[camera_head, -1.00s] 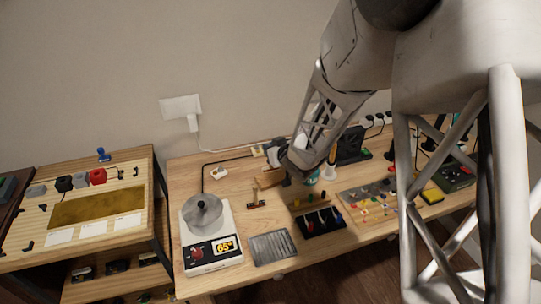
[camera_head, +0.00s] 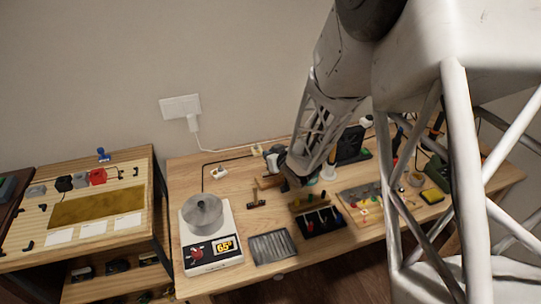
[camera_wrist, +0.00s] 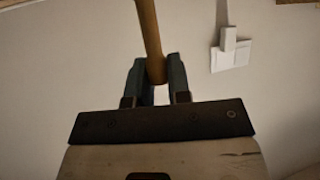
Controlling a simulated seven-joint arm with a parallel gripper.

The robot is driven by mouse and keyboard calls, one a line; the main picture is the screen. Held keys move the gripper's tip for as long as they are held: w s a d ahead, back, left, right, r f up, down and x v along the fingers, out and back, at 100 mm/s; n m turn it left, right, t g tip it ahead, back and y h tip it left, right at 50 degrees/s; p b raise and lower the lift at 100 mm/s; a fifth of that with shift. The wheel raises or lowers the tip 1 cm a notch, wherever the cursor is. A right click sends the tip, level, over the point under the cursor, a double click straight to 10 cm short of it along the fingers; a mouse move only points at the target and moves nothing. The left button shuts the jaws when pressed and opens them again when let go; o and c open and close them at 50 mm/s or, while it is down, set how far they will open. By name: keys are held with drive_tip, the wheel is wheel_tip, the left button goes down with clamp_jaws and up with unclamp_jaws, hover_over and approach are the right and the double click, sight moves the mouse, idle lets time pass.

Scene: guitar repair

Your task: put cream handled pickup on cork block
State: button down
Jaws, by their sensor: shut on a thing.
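My gripper (camera_wrist: 160,75) is shut on a tan, rounded rod (camera_wrist: 148,30) that runs up out of the wrist view. In the head view my gripper (camera_head: 288,182) is over the workbench, and a brown bar (camera_head: 268,183) shows at its left side, probably the held thing. I cannot tell whether it touches the bench. A small cream piece (camera_head: 219,172) lies on the bench to the left, and another (camera_head: 257,150) is near the back. I cannot tell which thing is the pickup or the cork block.
A scale with a metal pan (camera_head: 203,213), a ribbed grey tray (camera_head: 272,247), a brown T-shaped piece (camera_head: 256,200) and a black tool rack (camera_head: 320,220) stand around my gripper. A wall socket (camera_wrist: 231,53) shows behind. Bare wood (camera_head: 235,190) lies left of my gripper.

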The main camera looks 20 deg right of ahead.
drive_tip(key=shift+f, duration=0.1)
drive_tip(key=c, duration=1.1)
unclamp_jaws()
drive_tip(key=shift+r+v, duration=0.2)
drive_tip(key=shift+v, duration=5.85)
drive_tip(key=shift+w, duration=0.1)
